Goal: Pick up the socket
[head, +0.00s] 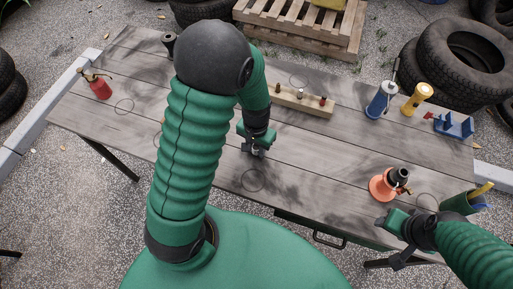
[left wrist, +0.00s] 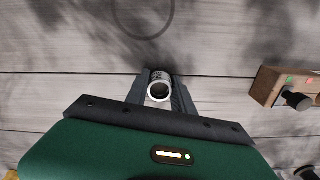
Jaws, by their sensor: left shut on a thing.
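The socket (left wrist: 159,91), a small silver metal cylinder with a dark round opening, sits between the fingers of my left gripper (left wrist: 160,88) in the left wrist view. The fingers are shut on it from both sides. In the head view my left gripper (head: 254,151) is low over the middle of the table, left of and nearer than the wooden block; the socket is mostly hidden there. I cannot tell whether the socket touches the tabletop. My right gripper (head: 384,222) is at the front right table edge, and its finger opening is unclear.
A wooden block (head: 302,102) with several pieces on it stands behind. An orange jack-like tool (head: 380,187) and a green cup (head: 457,204) are at right. A blue bottle (head: 378,103), yellow flashlight (head: 415,99) and blue holder (head: 453,126) stand at back right. A red can (head: 100,89) is at left.

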